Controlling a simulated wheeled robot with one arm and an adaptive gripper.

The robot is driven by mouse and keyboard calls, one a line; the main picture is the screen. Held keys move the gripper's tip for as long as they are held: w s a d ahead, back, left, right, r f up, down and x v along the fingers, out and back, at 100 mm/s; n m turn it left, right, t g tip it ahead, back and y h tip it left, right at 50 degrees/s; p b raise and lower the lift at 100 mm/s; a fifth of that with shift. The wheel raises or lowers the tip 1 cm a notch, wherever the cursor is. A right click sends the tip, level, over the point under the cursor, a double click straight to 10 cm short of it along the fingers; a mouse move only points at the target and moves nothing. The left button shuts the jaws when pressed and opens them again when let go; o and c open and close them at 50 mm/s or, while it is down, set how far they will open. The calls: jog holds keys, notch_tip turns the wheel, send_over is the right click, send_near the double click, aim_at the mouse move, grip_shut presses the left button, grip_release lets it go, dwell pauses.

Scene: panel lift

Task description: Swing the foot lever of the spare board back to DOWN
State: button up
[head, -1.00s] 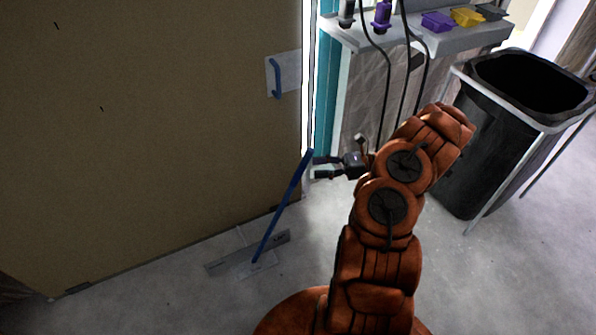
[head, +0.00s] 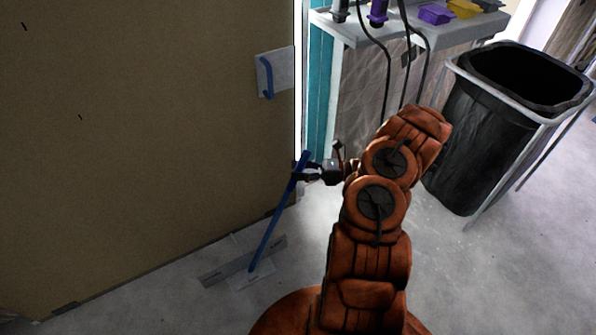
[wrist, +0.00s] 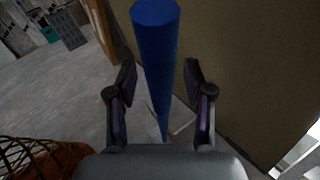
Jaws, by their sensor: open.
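The foot lever (head: 274,226) is a blue bar rising at a tilt from a grey foot plate (head: 215,276) on the floor. The plate lies by the bottom of the large brown board (head: 150,130). My gripper (head: 299,174) is at the lever's upper end, with its fingers beside the bar. In the wrist view the blue lever (wrist: 157,50) runs between the two open fingers (wrist: 160,100), with gaps visible on both sides. The lever's lower end meets the plate in the background there.
A blue handle (head: 266,78) on a white plate is on the board's right edge. A bench (head: 440,38) with hanging cables and coloured trays stands behind my arm. A black bin (head: 475,140) in a metal frame stands at right. Floor is clear between.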

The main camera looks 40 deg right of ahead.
jog(key=shift+w+a, duration=0.15)
grip_shut()
dwell(0.4)
